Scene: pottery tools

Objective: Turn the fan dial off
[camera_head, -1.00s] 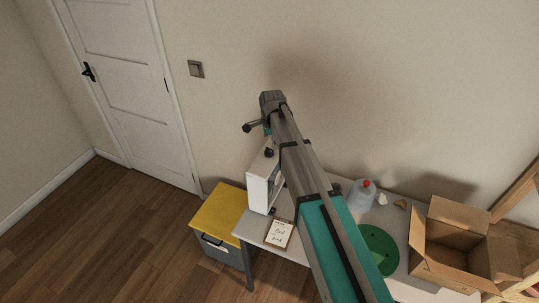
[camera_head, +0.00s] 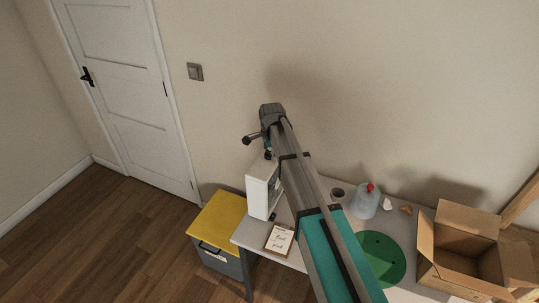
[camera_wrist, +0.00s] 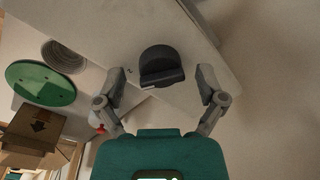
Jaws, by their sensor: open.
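A black, round dial (camera_wrist: 161,68) with a raised grip bar sits on a pale panel, at the upper middle of the wrist view. My gripper (camera_wrist: 158,76) is open, with one finger to the left of the dial and one to the right. Both fingers look apart from it, and nothing is held. In the head view my gripper (camera_head: 257,147) is above the white box (camera_head: 259,192) at the left end of the table. My arm hides part of the box there, and the dial cannot be made out for certain.
A clipboard (camera_head: 280,238) lies before the box; a yellow-lidded bin (camera_head: 217,219) stands left of the table. To the right are a red-capped jug (camera_head: 363,203), a green disc (camera_head: 388,250) and an open cardboard box (camera_head: 440,264). A wall with a switch (camera_head: 195,72) rises behind.

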